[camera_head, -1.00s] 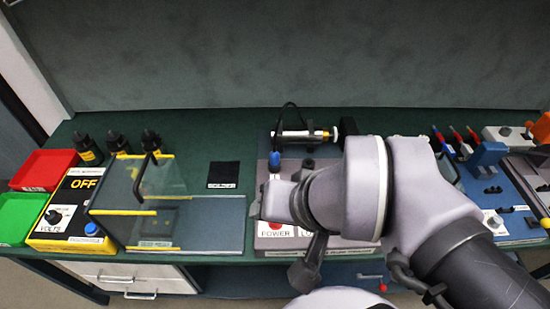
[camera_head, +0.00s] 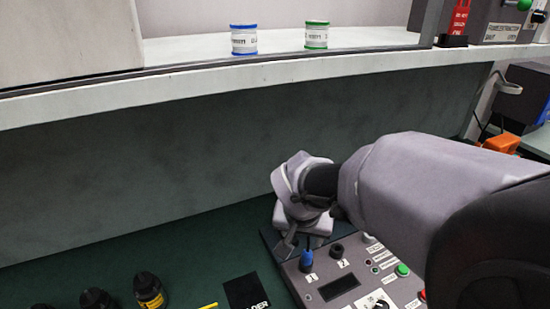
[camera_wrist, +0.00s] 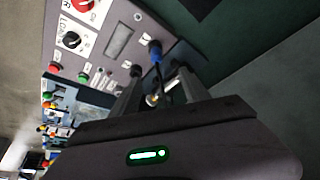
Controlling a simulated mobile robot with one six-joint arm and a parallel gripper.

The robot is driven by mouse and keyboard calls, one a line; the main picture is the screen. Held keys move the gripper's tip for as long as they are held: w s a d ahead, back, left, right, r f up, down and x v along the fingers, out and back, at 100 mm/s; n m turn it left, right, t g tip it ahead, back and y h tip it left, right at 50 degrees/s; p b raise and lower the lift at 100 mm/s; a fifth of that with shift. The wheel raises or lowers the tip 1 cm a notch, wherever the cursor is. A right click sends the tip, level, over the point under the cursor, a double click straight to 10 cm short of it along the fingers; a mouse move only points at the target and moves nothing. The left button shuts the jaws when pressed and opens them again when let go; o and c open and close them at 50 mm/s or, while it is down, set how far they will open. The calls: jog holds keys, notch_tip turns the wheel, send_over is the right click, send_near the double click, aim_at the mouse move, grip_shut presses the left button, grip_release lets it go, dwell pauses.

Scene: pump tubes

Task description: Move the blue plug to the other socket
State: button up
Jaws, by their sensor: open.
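The blue plug (camera_head: 306,262) stands in the socket marked 1 on the grey panel (camera_head: 360,290). The other socket (camera_head: 337,250), marked 2, is a black ring beside it to the right and looks empty. In the wrist view the blue plug (camera_wrist: 155,50) lies just beyond my fingertips, with its dark cable running back between the fingers. The other socket (camera_wrist: 135,70) shows near the left finger's tip. My gripper (camera_wrist: 160,74) is open, its fingers on either side of the cable. In the head view my gripper (camera_head: 287,240) is close above and behind the plug; its tips are partly unclear.
A metal part with a pale end (camera_wrist: 152,99) shows between my fingers. The panel has a small display (camera_head: 340,288), a green button (camera_head: 402,270) and a knob (camera_head: 377,301). Black bottles (camera_head: 149,291) stand at left. A shelf (camera_head: 200,72) holding two spools runs above.

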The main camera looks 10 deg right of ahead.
aim_at(307, 252)
jog(key=b+x, duration=0.2)
jog(key=x, duration=0.3)
jog(key=b+x, duration=0.2)
jog(key=x, duration=0.4)
jog(key=d+b+x, duration=0.1)
jog(key=b+x, duration=0.1)
jog(key=x, duration=0.4)
jog(key=shift+d+f, duration=0.15)
grip_shut()
jog(key=shift+r, duration=0.2)
jog(key=shift+r, duration=0.5)
